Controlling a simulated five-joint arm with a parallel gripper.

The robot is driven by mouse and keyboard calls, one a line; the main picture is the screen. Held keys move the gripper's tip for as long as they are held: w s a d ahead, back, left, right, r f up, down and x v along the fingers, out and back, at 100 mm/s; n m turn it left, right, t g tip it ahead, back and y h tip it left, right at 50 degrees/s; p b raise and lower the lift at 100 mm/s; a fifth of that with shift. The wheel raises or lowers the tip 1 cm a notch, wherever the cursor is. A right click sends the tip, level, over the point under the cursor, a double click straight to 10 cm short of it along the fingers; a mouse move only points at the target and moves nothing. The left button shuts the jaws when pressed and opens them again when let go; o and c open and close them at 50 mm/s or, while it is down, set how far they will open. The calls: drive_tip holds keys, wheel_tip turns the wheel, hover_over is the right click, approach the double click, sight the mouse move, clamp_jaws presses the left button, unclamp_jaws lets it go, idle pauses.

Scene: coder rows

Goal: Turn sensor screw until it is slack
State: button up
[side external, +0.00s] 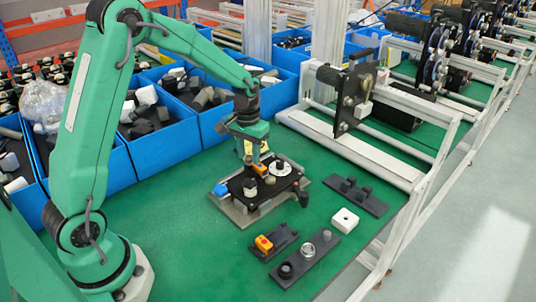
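My gripper (256,158) points down over a black plate (268,198) on a grey metal base (232,212). Its tip is at or just above a small orange part (259,169) on the plate; I cannot tell if they touch. A white disc with a dark centre (280,168) sits right of the tip. A pale knob (250,187) stands in front of it, and a blue block (221,189) is at the plate's left end. The sensor screw cannot be made out at this size. The fingers are too small to tell open from shut.
In front lie a black piece with an orange block (264,243), a dark strip with round parts (307,256), a white block (345,220) and a dark bracket (358,194). Blue bins (158,140) line the back left. A metal frame (385,160) stands right. Green table is bare front left.

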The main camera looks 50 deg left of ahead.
drive_tip(key=shift+r, duration=0.15)
drive_tip(key=shift+r, duration=2.3)
drive_tip(key=shift+r, duration=0.1)
drive_tip(key=shift+s+d+r, duration=0.2)
drive_tip(key=shift+s+r, duration=0.1)
drive_tip(key=shift+r, duration=0.2)
drive_tip(key=s+d+r+m+t, duration=0.1)
drive_tip(key=s+d+r+t, duration=0.1)
drive_tip(key=s, duration=0.5)
drive_tip(key=s+d+r+m+t, duration=0.1)
drive_tip(key=s+d+r, duration=0.1)
drive_tip(key=s+r, duration=0.3)
drive_tip(key=s+d+r+m+t, duration=0.1)
drive_tip(key=s+r, duration=0.3)
drive_tip(key=s, duration=0.5)
drive_tip(key=shift+s+d+t, duration=0.25)
drive_tip(key=shift+d+t, duration=0.55)
